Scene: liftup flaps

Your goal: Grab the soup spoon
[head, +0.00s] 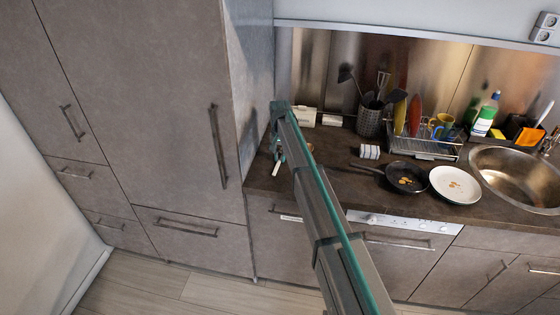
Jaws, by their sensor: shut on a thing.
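My gripper (277,157) is at the left end of the dark counter, beside the tall cabinet, and is small and partly hidden by my arm. It is shut on a slim pale thing (276,169) that sticks out below it. This looks like the soup spoon, but it is too small to be sure. Whether it touches the counter cannot be told.
A utensil holder (369,122) with dark utensils stands at the back wall. To its right is a dish rack (425,148) with plates and mugs. A black pan (405,178), a white plate (455,184) and the sink (515,178) lie further right. The tall cabinet (150,120) borders the left.

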